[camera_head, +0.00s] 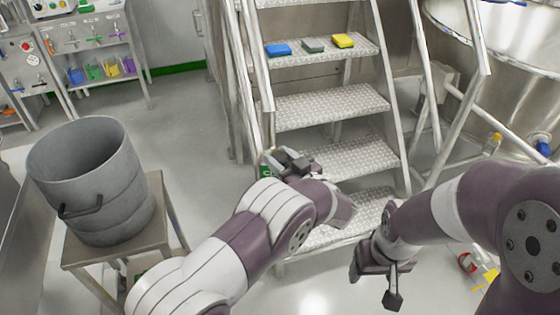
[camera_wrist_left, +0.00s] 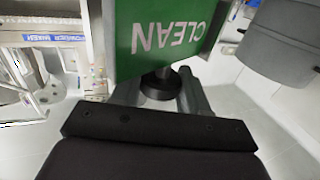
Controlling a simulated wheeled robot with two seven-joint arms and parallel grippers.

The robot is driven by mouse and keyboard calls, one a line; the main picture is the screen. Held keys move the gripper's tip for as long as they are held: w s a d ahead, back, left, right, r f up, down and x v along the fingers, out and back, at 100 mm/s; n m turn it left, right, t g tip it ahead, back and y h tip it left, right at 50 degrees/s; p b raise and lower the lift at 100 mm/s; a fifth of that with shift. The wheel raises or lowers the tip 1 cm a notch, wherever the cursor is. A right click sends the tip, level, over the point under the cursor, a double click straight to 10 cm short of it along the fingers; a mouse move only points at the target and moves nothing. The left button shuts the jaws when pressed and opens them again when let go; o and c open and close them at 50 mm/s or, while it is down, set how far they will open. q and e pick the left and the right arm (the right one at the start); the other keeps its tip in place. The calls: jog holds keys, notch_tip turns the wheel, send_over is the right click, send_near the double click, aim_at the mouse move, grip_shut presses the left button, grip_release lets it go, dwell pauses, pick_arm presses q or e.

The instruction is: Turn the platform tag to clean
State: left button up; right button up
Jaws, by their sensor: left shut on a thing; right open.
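The green platform tag (camera_head: 266,172) hangs at the left side of the steel steps, mostly hidden behind my left gripper (camera_head: 284,158). In the left wrist view the tag (camera_wrist_left: 165,35) shows a green face with the word CLEAN, upside down in that picture. A dark round knob (camera_wrist_left: 160,84) sits at the tag's edge nearest the gripper. My left gripper's fingers stand either side of the knob, shut on it. My right gripper (camera_head: 385,280) is open and empty, low in front of the steps, apart from the tag.
The steel steps (camera_head: 330,108) carry blue, grey and yellow blocks on an upper tread. A grey drum (camera_head: 88,175) stands on a small steel table (camera_head: 165,225) at the left. A large steel vessel (camera_head: 510,45) is at the right. Open floor (camera_head: 195,110) lies left of the steps.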

pick_arm(q)
jog(key=n+g+y+b, duration=0.2)
jog(key=n+g+y, duration=0.1)
jog(key=shift+w, duration=0.1)
jog(key=shift+r+n+g+y+b, duration=0.15)
jog(key=shift+n+g+y+b, duration=0.7)
jog(key=shift+g, duration=0.25)
jog(key=shift+r+n+g, duration=0.15)
jog(key=shift+n+g, duration=0.1)
jog(key=shift+g, duration=0.15)
jog(key=shift+r+y, duration=0.1)
jog(key=shift+y, duration=0.15)
jog(key=o, duration=1)
jog(key=shift+a, duration=0.1)
